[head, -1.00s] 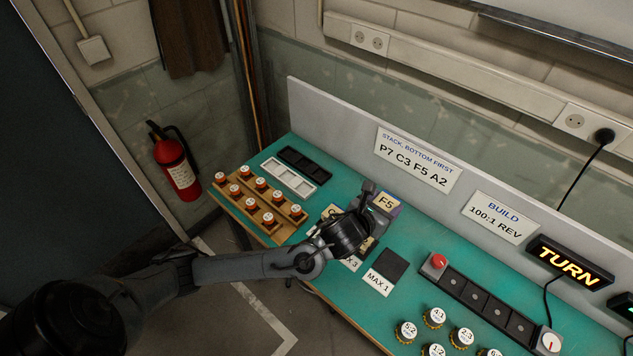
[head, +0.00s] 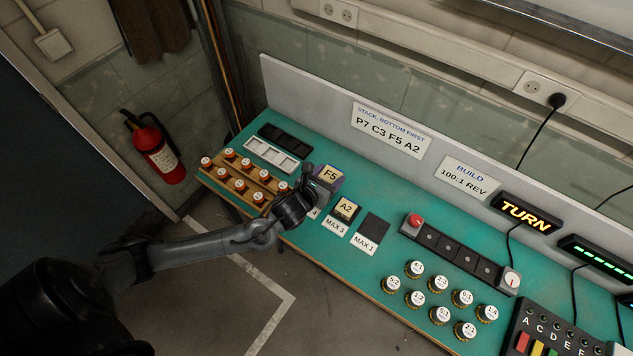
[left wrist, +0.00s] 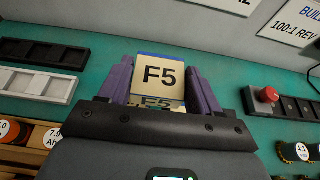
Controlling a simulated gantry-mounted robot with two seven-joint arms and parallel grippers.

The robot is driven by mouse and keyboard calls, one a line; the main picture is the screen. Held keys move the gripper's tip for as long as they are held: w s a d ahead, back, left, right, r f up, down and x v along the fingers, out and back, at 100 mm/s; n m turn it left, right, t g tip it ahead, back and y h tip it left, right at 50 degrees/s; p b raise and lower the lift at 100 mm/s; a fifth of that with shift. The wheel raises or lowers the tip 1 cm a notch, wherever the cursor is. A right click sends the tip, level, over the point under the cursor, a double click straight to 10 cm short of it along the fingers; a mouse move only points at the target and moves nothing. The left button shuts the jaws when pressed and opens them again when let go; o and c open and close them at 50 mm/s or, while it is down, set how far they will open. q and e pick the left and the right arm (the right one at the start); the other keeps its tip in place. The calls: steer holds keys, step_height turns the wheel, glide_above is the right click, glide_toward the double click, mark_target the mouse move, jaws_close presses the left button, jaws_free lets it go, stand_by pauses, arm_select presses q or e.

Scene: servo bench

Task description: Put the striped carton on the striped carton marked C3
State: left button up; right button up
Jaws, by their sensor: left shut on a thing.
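The F5 carton (head: 330,174), with a cream top and blue edges, is in my left gripper (head: 319,184), which is shut on it. In the left wrist view the F5 carton (left wrist: 160,77) sits between the two purple fingers of my left gripper (left wrist: 161,88). The carton's height above what lies below cannot be told. The A2 carton (head: 346,208) stands to the right of the gripper, behind the MAX 3 card. I cannot make out the C3 carton; my left gripper and arm cover the area left of A2. My right gripper is not in view.
A sign (head: 391,130) reads P7 C3 F5 A2, bottom first. A bare dark pad (head: 374,227) lies behind the MAX 1 card (head: 364,243). A wooden rack (head: 240,187) of round-topped parts and black and white trays (head: 271,154) are to the left.

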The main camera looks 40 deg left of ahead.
arm_select(q)
steer(key=a+f, duration=0.1)
steer(key=s+a+f, duration=0.1)
steer(key=a, duration=0.1)
steer(key=shift+a, duration=0.25)
steer(key=shift+f, duration=2.1)
steer(key=shift+f, duration=0.1)
steer(key=o, duration=1.1)
